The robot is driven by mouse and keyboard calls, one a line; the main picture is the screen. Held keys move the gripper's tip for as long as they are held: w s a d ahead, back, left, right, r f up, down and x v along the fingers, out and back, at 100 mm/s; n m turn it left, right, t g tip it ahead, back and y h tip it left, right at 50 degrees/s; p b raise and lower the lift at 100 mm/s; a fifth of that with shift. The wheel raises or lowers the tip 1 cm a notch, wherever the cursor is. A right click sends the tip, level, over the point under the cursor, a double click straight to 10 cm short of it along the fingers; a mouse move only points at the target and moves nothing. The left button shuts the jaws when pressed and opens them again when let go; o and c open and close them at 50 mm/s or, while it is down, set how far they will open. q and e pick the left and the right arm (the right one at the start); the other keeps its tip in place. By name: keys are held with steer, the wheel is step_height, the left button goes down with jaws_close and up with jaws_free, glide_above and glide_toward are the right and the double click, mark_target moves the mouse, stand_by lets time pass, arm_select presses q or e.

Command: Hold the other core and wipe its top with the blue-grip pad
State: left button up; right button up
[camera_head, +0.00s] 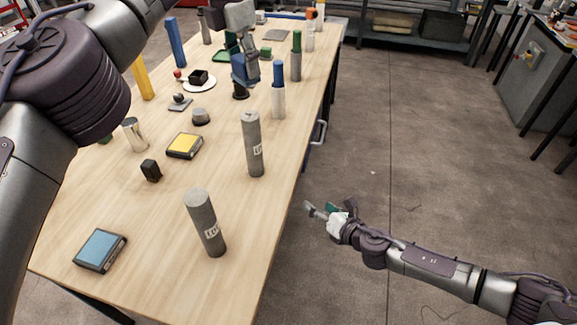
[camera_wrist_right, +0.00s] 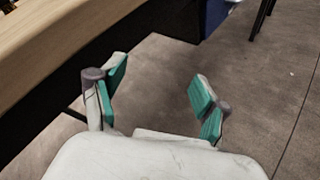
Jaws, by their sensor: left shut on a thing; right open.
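Two grey cylinder cores with white labels stand upright on the wooden table in the head view. The nearer core (camera_head: 206,225) is close to the front; the other core (camera_head: 254,145) stands farther back near the right edge. My left gripper (camera_head: 243,70) is above the far part of the table, shut on the blue-grip pad (camera_head: 240,91), whose dark pad end hangs below the jaws. The fingers partly hide its blue grip. My right gripper (camera_head: 330,212) is open and empty, right of the table over the floor. Its teal-lined fingers stand apart in the right wrist view (camera_wrist_right: 160,85).
The wooden table (camera_head: 150,220) has bare room around the near core. A blue-topped box (camera_head: 100,251), a yellow-topped box (camera_head: 184,146), a small black block (camera_head: 151,170) and a metal cup (camera_head: 136,135) lie to the left. A blue-and-white cylinder (camera_head: 278,98) stands behind the farther core.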

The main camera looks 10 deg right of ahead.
steer(key=s+a+r+n+y, duration=0.2)
steer(key=a+r+n+y, duration=0.15)
steer(key=r+n, duration=0.4)
steer(key=n+t+y, duration=0.2)
glide_toward(259, 147)
steer(key=shift+m, duration=0.25)
steer(key=x, duration=1.2)
steer(key=shift+w+a, duration=0.1)
steer(key=shift+f, duration=0.1)
jaws_close()
